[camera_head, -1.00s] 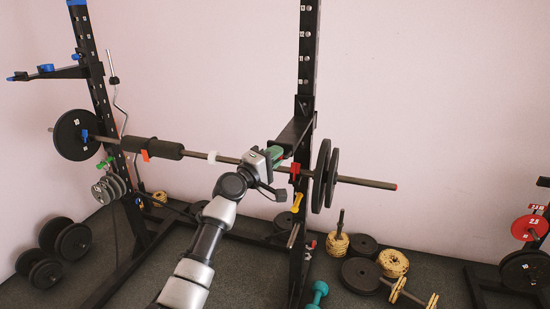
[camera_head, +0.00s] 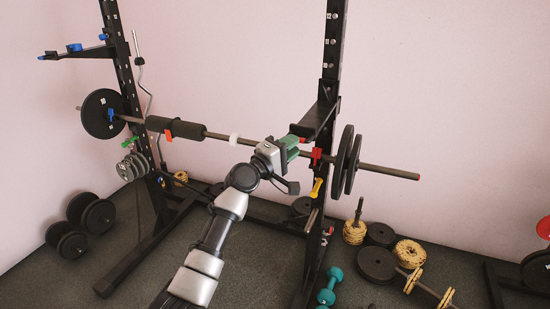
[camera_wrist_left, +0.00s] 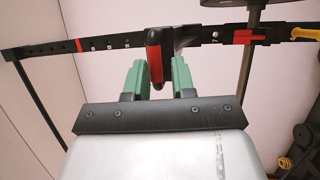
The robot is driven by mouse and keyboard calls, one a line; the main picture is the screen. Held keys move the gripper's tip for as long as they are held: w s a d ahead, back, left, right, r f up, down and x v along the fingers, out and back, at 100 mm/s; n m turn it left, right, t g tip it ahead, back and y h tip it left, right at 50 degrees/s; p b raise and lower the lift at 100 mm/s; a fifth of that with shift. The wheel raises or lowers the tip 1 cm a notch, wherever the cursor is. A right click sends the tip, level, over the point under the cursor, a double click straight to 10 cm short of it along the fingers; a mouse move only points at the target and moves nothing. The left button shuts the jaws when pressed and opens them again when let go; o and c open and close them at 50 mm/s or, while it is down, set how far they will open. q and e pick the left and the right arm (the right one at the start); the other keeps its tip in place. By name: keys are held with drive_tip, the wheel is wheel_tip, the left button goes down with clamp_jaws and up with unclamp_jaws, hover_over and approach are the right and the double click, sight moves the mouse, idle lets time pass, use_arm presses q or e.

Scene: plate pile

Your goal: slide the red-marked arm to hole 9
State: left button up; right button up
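The black rack arm (camera_head: 318,118) juts from the right upright (camera_head: 333,70) toward me. In the wrist view a dark bar with a red face (camera_wrist_left: 155,57), apparently this arm's end, points at my camera between the two green fingers of my left gripper (camera_wrist_left: 160,78). The fingers stand apart; the bar lies nearer the left finger, with a clear gap on the right. In the head view my left gripper (camera_head: 294,145) is at the arm's near end. The upright's holes and numbers show in the wrist view (camera_wrist_left: 112,45); a 7 is readable beside the arm. My right gripper is not in view.
A barbell (camera_head: 215,136) runs close behind my left gripper, resting near a red hook (camera_head: 317,157) on the right upright. Weight plates (camera_head: 345,160) hang just right. A blue-marked arm (camera_head: 75,48) is on the left upright. Plates and dumbbells (camera_head: 335,285) lie on the floor.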

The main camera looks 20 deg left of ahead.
use_arm(q)
drive_tip(key=v, duration=0.8)
drive_tip(key=shift+b, duration=0.4)
wheel_tip(320, 180, down, 21)
drive_tip(key=g+y, duration=0.3)
drive_tip(key=y, duration=0.1)
drive_tip(key=s+f+m+g+y, duration=0.15)
drive_tip(key=s+f, duration=0.25)
drive_tip(key=f, duration=0.4)
drive_tip(key=s+f+m+g, duration=0.15)
drive_tip(key=s+f, duration=0.25)
drive_tip(key=f, duration=0.4)
drive_tip(key=s+f+m+g+y, duration=0.15)
drive_tip(key=s+f, duration=0.25)
drive_tip(key=f, duration=0.4)
drive_tip(key=s+f+m+g, duration=0.5)
drive_tip(key=s+f, duration=1.1)
drive_tip(key=s, duration=0.4)
drive_tip(key=s+f+m+g, duration=0.2)
drive_tip(key=s+f, duration=0.1)
drive_tip(key=s, duration=0.9)
drive_tip(key=s+f+m+g+y, duration=0.1)
drive_tip(key=s+f+m+g, duration=0.1)
drive_tip(key=s, duration=1)
drive_tip(key=shift+s+d+f+m, duration=0.15)
drive_tip(key=shift+d+f+m, duration=0.2)
drive_tip(key=shift+f+m, duration=0.4)
